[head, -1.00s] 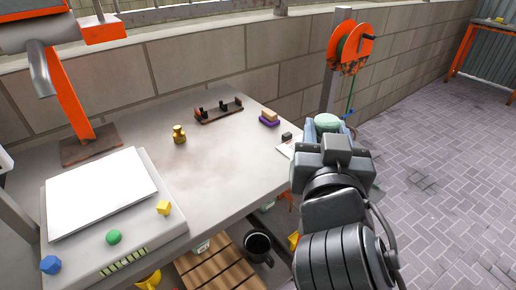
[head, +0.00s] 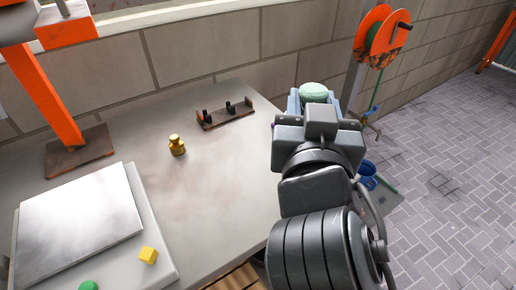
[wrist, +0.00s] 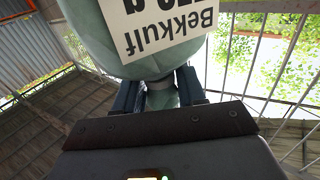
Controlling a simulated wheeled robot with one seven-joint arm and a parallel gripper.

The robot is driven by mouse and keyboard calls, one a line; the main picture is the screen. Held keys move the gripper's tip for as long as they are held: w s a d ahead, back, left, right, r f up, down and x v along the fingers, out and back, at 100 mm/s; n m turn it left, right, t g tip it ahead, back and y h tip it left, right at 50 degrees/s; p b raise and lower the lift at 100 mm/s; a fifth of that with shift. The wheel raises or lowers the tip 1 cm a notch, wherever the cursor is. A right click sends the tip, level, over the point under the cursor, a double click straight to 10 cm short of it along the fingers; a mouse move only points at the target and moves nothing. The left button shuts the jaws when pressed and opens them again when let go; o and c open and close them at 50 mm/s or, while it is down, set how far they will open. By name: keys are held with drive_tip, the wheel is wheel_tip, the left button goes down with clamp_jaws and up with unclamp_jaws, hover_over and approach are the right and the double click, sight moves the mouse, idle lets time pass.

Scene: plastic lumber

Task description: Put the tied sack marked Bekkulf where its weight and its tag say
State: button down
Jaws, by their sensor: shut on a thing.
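The pale green sack (head: 314,92) is in my gripper (head: 312,108), seen partly behind the wrist in the head view. In the wrist view my gripper (wrist: 160,97) is shut on the sack's narrow neck, and the sack (wrist: 90,20) bulges beyond the jaws. Its white tag (wrist: 160,28) reads "Bekkulf" upside down, with a second line cut off by the frame. The sack appears held up over the bench's right end. A pale flat-topped device (head: 80,220), like a scale, sits on the bench (head: 215,190) at left; no reading shows.
A brass weight (head: 177,146) and a dark rack with pegs (head: 226,114) stand on the bench. An orange reel (head: 383,40) is on a post; a blue container (head: 368,172) is below. Paved floor at right is open.

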drive_tip(key=w+a+f, duration=0.1)
drive_tip(key=a+f, duration=0.7)
drive_tip(key=f, duration=0.1)
drive_tip(key=shift+a, duration=0.15)
drive_tip(key=shift+w+f, duration=0.1)
drive_tip(key=c, duration=0.7)
unclamp_jaws()
drive_tip(key=shift+o, duration=0.2)
drive_tip(key=s+a+b, duration=0.1)
drive_tip(key=s+b, duration=0.1)
drive_tip(key=s, duration=1)
drive_tip(key=shift+a+b, duration=0.15)
drive_tip(key=shift+b, duration=0.2)
